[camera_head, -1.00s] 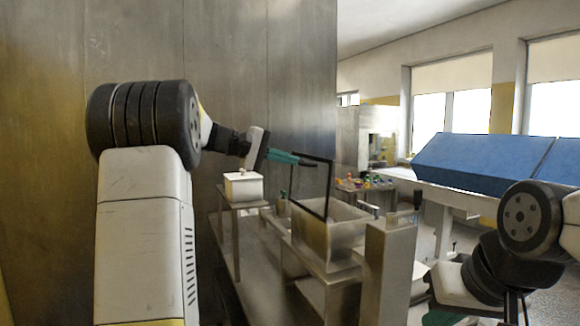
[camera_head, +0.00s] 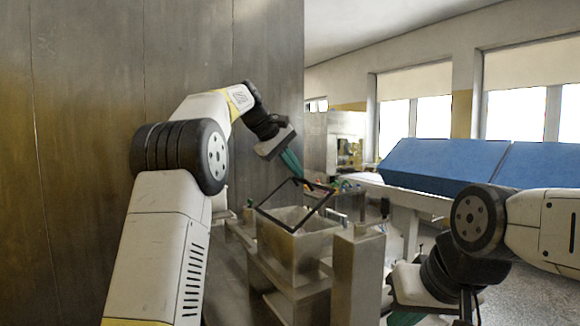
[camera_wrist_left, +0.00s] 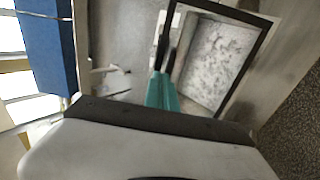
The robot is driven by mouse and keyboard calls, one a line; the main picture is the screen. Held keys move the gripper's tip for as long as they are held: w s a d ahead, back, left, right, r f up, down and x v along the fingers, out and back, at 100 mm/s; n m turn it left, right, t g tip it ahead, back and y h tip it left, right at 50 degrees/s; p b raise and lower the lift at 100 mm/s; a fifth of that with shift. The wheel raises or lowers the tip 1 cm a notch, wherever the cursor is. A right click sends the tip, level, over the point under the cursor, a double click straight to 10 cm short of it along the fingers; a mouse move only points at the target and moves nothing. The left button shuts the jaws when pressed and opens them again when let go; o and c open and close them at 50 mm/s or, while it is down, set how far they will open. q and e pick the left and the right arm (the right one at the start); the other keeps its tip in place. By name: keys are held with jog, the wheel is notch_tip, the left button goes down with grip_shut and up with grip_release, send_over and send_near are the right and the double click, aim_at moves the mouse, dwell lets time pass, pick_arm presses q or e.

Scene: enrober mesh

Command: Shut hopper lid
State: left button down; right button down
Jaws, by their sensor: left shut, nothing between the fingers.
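The hopper (camera_head: 287,258) is a metal bin on a stand in the middle of the head view. Its lid (camera_head: 274,220) shows as a dark rectangular frame, tilted partway over the hopper opening. In the left wrist view the lid frame (camera_wrist_left: 243,72) surrounds the view of the pale, speckled hopper inside (camera_wrist_left: 215,62). My left gripper (camera_head: 305,181) has teal fingers, shut with nothing between them, at the far upper edge of the lid. Its fingers (camera_wrist_left: 165,62) also show in the wrist view; whether they touch the lid is unclear.
A metal post (camera_head: 357,275) stands just right of the hopper. A long blue cover (camera_head: 450,166) lies over a machine at the right. A tall metal wall (camera_head: 80,120) fills the left. Small coloured items sit on a table behind the hopper.

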aim_at(313, 187)
pick_arm(q)
jog(key=x, duration=0.8)
jog(key=shift+w+d, duration=0.25)
jog(key=shift+d, duration=0.3)
jog(key=shift+x, duration=0.75)
jog(key=shift+s+f, duration=0.1)
jog(key=shift+f, duration=0.1)
